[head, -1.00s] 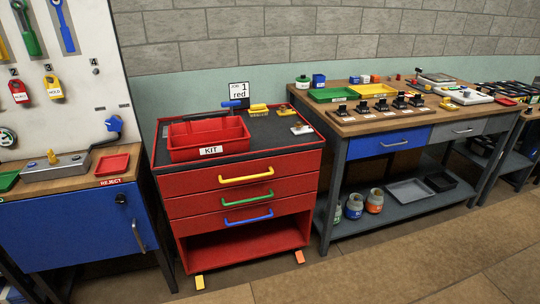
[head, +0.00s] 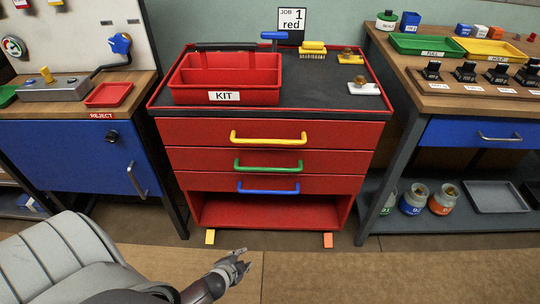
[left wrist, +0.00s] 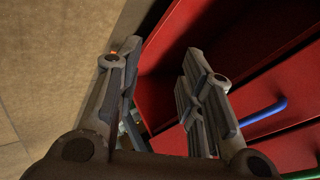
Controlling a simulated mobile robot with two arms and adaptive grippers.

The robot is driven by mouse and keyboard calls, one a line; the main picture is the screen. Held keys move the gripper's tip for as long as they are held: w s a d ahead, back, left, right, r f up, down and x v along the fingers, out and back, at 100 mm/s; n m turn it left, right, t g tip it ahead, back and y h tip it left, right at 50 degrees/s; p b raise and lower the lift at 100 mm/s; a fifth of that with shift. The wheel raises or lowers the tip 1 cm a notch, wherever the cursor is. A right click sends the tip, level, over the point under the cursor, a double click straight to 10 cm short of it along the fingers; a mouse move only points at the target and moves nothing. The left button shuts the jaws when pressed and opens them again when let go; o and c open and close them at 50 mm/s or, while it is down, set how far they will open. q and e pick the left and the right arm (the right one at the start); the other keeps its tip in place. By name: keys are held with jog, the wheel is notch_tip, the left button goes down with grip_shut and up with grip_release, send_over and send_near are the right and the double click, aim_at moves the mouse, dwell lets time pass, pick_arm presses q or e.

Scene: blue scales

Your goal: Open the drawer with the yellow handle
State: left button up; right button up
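The red cabinet (head: 180,212) stands ahead with three closed drawers. The top drawer (head: 200,132) has the yellow handle (head: 268,138). The green handle (head: 267,165) and the blue handle (head: 268,187) sit below it on the other drawers. My left gripper (head: 240,262) is low in front of the cabinet, below and left of the yellow handle, apart from it. In the left wrist view its two fingers (left wrist: 160,85) are spread with nothing between them. That view also shows the blue handle (left wrist: 262,115) and part of the green handle (left wrist: 305,173). My right gripper is not in view.
A red KIT tote (head: 225,97) stands on the cabinet top beside a brush (head: 313,50) and small parts. A blue cabinet (head: 65,150) stands at left, and a workbench (head: 400,165) at right. The floor (head: 400,275) in front is clear.

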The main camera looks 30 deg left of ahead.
pick_arm(q)
jog(key=w+a+r+m+t+b, duration=0.2)
jog(key=w+a+r+t+b, duration=0.15)
jog(key=w+r, duration=0.4)
jog(key=m+t+y+b, duration=0.1)
jog(key=m+t+b, duration=0.6)
jog(key=t+b, duration=0.15)
send_near(271, 140)
jog(key=shift+g, duration=0.4)
jog(key=x, duration=1)
jog(key=shift+f, duration=0.1)
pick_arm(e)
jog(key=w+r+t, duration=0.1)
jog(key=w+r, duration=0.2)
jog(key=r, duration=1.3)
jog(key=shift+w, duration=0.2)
pick_arm(q)
grip_shut()
